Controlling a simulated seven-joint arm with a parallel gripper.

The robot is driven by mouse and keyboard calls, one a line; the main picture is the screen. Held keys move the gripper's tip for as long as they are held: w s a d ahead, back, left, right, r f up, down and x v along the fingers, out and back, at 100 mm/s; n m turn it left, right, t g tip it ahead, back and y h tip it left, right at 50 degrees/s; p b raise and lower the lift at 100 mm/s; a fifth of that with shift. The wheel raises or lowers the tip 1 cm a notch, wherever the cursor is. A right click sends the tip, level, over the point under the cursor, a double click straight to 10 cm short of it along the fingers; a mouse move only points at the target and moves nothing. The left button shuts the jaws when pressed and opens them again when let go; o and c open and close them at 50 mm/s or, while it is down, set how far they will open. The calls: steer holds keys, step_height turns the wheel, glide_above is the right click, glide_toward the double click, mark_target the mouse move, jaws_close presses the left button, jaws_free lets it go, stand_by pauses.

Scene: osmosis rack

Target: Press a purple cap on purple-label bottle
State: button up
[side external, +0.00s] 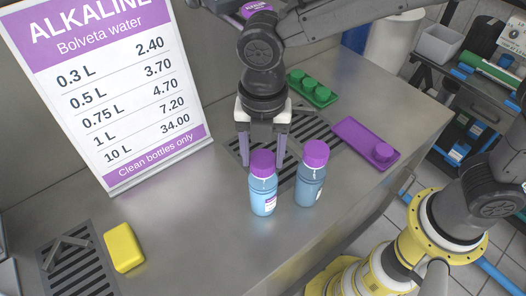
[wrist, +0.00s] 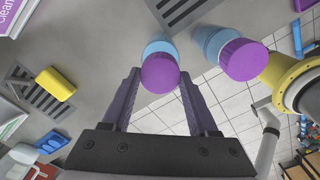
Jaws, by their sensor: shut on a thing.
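Two blue bottles stand upright side by side on the counter. The left bottle (side external: 263,198) shows a white label with purple on it and has a purple cap (side external: 262,164) on its top. The right bottle (side external: 309,188) also has a purple cap (side external: 315,153); only the edge of its label shows. My gripper (side external: 262,163) points down and is shut on the left bottle's cap, one finger on each side. In the wrist view that cap (wrist: 160,74) lies between the fingertips; the right bottle's cap (wrist: 244,60) is outside them. Whether the held cap is fully seated cannot be told.
A purple tray (side external: 358,136) with one purple cap lies at right. A green tray (side external: 328,101) with several green caps is behind. A yellow block (side external: 124,247) lies near the left drain grate. A price sign (side external: 105,90) stands at left. The front counter is clear.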

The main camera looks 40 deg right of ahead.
steer(key=shift+s+d+f, duration=0.1)
steer(key=shift+f, duration=0.1)
steer(key=o, duration=1.4)
steer(key=shift+r, duration=0.1)
steer(key=shift+o, duration=0.5)
steer(key=shift+r, duration=0.2)
steer(key=shift+r, duration=2.9)
steer(key=shift+c, duration=0.3)
